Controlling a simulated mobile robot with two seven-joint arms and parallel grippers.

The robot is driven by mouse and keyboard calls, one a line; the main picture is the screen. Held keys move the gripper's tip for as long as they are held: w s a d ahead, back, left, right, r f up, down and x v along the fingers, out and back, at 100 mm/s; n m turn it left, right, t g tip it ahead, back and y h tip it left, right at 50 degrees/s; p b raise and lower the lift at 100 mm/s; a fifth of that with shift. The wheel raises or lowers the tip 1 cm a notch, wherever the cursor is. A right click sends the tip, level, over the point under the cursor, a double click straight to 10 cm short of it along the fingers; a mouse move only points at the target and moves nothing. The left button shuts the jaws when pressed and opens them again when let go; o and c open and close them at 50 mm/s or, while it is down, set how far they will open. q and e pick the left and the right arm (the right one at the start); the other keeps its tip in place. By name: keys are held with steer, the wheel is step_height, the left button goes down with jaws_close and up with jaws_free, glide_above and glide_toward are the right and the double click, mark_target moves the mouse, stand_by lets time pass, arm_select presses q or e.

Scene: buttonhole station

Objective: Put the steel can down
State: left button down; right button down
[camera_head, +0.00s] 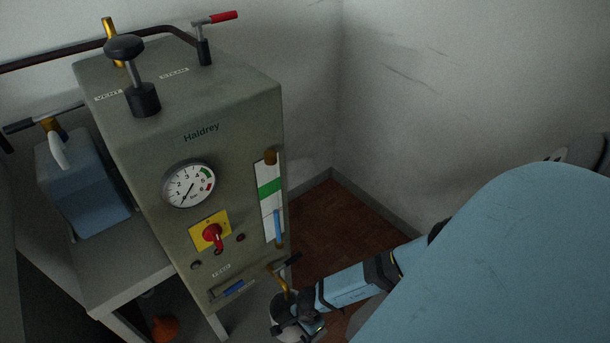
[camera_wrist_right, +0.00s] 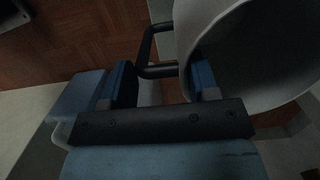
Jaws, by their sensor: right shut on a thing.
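The steel can (camera_head: 286,300) is at the bottom of the head view, just below the brass tap of the boiler, partly hidden by my right gripper. In the right wrist view the can (camera_wrist_right: 262,45) is a grey, open-mouthed cylinder at the upper right with a black handle (camera_wrist_right: 150,45). My right gripper (camera_head: 298,326) is shut on the can at its handle side. Its blue fingers (camera_wrist_right: 162,82) show on either side of the handle's lower part. Whether the can rests on something cannot be told. My left gripper is not in view.
The grey boiler (camera_head: 225,150) with gauge, red switch and brass tap (camera_head: 283,283) stands left of my right arm. A blue-grey container (camera_head: 82,185) sits on a grey stand (camera_head: 125,265). An orange object (camera_head: 164,327) is below. Wood floor (camera_head: 325,225) shows beside the boiler.

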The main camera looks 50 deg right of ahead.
steer(key=shift+f, duration=0.15)
steer(key=shift+c, duration=1.9)
jaws_free()
